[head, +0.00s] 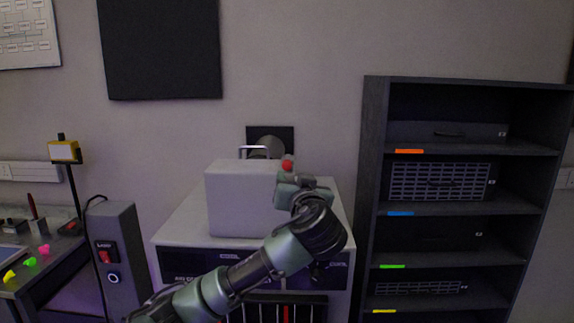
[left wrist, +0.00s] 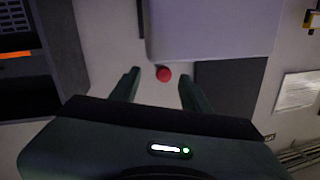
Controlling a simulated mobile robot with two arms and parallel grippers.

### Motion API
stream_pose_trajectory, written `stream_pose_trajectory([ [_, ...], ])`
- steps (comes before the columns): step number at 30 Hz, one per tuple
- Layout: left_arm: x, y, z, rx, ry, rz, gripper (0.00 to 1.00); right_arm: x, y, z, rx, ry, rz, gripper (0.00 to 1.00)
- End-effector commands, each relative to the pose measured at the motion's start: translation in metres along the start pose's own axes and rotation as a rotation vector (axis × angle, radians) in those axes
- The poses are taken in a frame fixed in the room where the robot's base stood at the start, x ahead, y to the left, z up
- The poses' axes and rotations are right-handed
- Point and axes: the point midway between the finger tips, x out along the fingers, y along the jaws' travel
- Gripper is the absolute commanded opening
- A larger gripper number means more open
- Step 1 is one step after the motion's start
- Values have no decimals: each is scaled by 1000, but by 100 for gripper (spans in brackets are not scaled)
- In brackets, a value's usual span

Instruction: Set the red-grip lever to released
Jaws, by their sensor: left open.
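The lever's red grip (head: 287,165) shows as a small red ball at the right top edge of a pale box (head: 240,200) on a white cabinet. The lever's shaft is hidden, so I cannot tell its position. In the left wrist view the red grip (left wrist: 163,74) appears between the fingers, beside the edge of the pale box (left wrist: 210,30). My left gripper (head: 288,180) is open, right at the grip in the head view; I cannot tell whether a finger touches it. My right gripper is not in view.
The white cabinet (head: 185,232) carries the box, which has a metal handle (head: 255,150) behind its top. A dark shelf unit (head: 372,180) stands close on the right. A grey post with a red switch (head: 105,251) and a bench (head: 50,270) stand on the left.

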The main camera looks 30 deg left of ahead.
Motion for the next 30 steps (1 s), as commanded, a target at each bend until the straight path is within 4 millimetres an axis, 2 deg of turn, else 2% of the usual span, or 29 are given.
stream_pose_trajectory([
  [1, 3, -4, -8, -10, 14, -14, 46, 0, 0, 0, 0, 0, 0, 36],
  [4, 9, -8, -16, -17, 24, -25, 46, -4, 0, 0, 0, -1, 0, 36],
  [18, 74, -9, -17, -15, 21, -22, 46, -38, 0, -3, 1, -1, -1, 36],
  [29, 81, -8, -14, -17, 22, -19, 46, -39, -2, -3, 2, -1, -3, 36],
  [30, 81, -8, -14, -17, 22, -20, 38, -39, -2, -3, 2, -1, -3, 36],
])
